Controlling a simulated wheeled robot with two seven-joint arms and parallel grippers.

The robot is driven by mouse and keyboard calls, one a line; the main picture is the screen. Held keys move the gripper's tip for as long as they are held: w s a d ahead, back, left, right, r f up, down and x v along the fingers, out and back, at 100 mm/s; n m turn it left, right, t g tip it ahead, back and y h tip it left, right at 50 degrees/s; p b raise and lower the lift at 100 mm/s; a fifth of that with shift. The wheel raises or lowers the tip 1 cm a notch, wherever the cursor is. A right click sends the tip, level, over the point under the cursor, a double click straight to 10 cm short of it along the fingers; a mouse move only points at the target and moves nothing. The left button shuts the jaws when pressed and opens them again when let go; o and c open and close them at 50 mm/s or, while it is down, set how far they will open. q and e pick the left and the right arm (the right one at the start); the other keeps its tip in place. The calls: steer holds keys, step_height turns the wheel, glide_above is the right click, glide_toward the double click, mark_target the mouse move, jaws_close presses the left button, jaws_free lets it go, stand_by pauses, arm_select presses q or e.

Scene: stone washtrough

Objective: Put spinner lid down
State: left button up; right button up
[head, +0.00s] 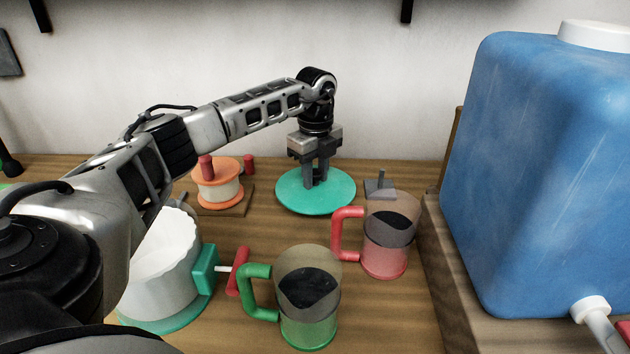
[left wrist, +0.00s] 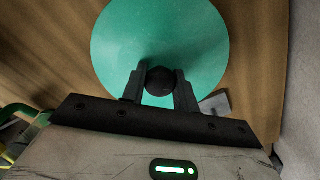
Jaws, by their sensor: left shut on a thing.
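The spinner lid (head: 316,203) is a flat teal disc with a dark knob at its middle. It lies level at or just above the wooden table near the back wall; I cannot tell whether it touches. My left gripper (head: 316,182) points straight down over the lid's centre and is shut on its knob. In the left wrist view the lid (left wrist: 160,35) fills the top middle, and the dark round knob (left wrist: 159,81) sits between the fingers. The spinner (head: 165,262) is a white tub with a teal base and a teal side block with a red handle, open at the top, partly hidden by my left arm. My right gripper does not show.
A green-handled mug (head: 309,322) and a red-handled mug (head: 385,257) with dark contents stand in front of the lid. An orange-topped spool-like thing (head: 218,193) stands to its left. A large blue water container (head: 550,160) rests on a raised ledge at right.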

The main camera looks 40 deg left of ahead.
mark_target(315, 172)
arm_select(q)
steer(key=shift+f, duration=1)
steer(key=shift+f, duration=0.2)
steer(key=o, duration=1)
step_height(315, 172, up, 12)
steer(key=shift+r, duration=0.25)
